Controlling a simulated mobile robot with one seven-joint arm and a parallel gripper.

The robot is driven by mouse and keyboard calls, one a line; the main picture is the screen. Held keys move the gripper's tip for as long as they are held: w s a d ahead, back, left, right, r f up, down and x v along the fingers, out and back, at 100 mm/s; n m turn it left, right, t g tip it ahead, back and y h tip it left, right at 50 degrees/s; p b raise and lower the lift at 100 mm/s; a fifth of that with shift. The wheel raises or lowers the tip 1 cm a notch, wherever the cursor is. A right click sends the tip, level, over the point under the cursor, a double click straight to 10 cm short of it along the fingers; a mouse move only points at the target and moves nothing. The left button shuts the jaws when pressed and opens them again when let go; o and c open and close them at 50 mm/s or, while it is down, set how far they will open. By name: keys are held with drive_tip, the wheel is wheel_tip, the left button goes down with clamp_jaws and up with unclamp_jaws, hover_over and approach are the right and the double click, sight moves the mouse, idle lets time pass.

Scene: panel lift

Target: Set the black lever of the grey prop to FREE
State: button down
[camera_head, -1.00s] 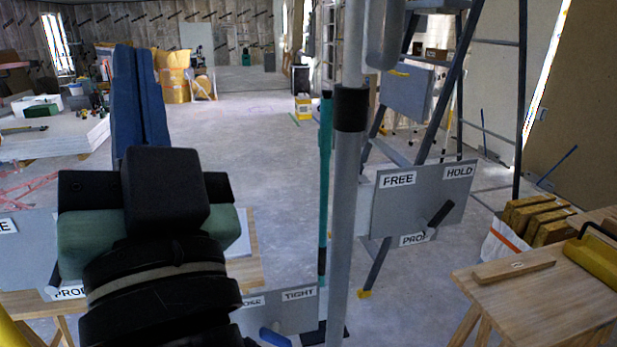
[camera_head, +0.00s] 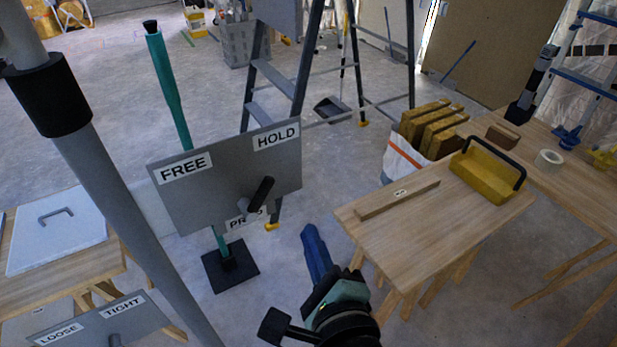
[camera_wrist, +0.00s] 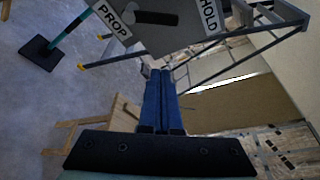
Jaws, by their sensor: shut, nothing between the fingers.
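The black lever (camera_head: 261,193) sits on a grey plate (camera_head: 192,205) marked FREE at upper left, HOLD at upper right and PROP below. The lever slants up and to the right, its tip toward HOLD. The lever (camera_wrist: 151,18) also shows at the top of the wrist view, beside the PROP and HOLD labels. My gripper (camera_head: 308,232) has blue fingers and is below and right of the plate, apart from the lever. In the wrist view its fingers (camera_wrist: 160,80) lie together, with nothing between them.
A grey post (camera_head: 110,190) crosses the left side in front of the plate. A LOOSE/TIGHT plate (camera_head: 75,330) is at lower left. A wooden bench (camera_head: 410,235) with a yellow toolbox (camera_head: 487,172) stands right of my gripper. A stepladder (camera_head: 300,85) stands behind the plate.

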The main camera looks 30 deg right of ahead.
sight(256, 195)
drive_tip(key=shift+s+a, duration=0.1)
idle(0.3)
drive_tip(key=w+p, duration=0.3)
drive_tip(key=w, duration=0.6)
drive_tip(key=shift+w+a+r+p, duration=0.15)
drive_tip(key=shift+w+a+p, duration=0.05)
drive_tip(key=shift+a+p, duration=0.2)
